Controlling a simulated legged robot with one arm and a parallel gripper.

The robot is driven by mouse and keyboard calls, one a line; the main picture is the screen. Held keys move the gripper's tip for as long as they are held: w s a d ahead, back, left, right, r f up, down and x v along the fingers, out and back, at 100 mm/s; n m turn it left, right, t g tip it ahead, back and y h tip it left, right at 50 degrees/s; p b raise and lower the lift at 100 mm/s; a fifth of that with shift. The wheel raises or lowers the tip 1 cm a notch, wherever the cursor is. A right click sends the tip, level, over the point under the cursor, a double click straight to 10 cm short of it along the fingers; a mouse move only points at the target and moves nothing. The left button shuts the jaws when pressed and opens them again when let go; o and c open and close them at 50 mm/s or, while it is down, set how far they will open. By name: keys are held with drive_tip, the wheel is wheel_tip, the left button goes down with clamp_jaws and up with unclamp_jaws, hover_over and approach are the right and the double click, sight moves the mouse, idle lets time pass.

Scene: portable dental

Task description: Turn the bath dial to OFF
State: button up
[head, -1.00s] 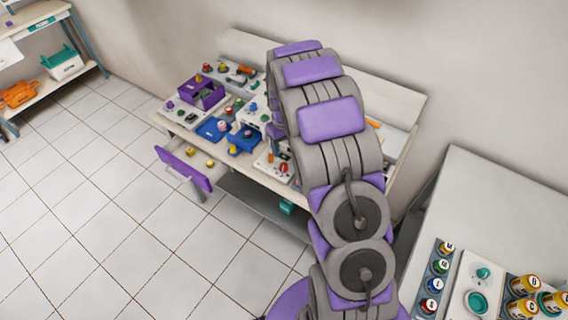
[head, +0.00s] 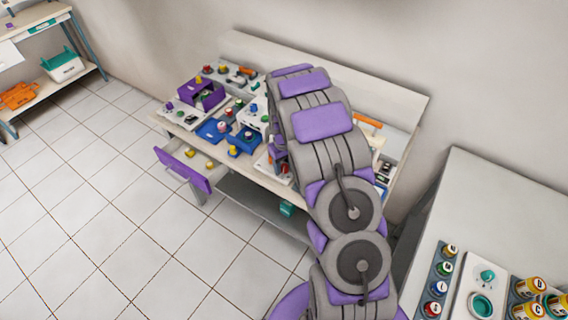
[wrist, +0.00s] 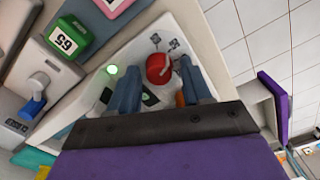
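In the wrist view a red round dial (wrist: 158,69) with a pale pointer mark sits on a white panel (wrist: 150,38), with small dark icons beside it. No lettering is readable, so I cannot tell its setting or confirm that it is the bath dial. A green light (wrist: 112,70) glows left of it. My gripper (wrist: 160,84) is open, its two blue-grey fingers spread either side of the dial. The right finger is close to the dial's edge; I cannot tell whether it touches. In the head view my arm hides the gripper.
A green block marked 65 (wrist: 69,37) and a blue-tipped lever (wrist: 34,100) lie left of the panel. In the head view an open drawer with a purple front (head: 182,170) juts from the bench. A side table (head: 510,205) with jars stands right. Floor at left is clear.

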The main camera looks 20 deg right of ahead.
clamp_jaws()
drive_tip(key=shift+m, duration=0.3)
drive_tip(key=m+p, duration=0.2)
drive_tip(key=shift+r+m, duration=0.1)
drive_tip(key=shift+m, duration=0.2)
drive_tip(key=m+p, duration=0.2)
drive_tip(key=m, duration=0.2)
drive_tip(key=shift+m, duration=0.3)
drive_tip(key=m+p, duration=0.1)
drive_tip(key=m, duration=0.3)
drive_tip(key=shift+m, duration=0.3)
drive_tip(key=shift+m+p, duration=0.35)
drive_tip(key=shift+m, duration=1.45)
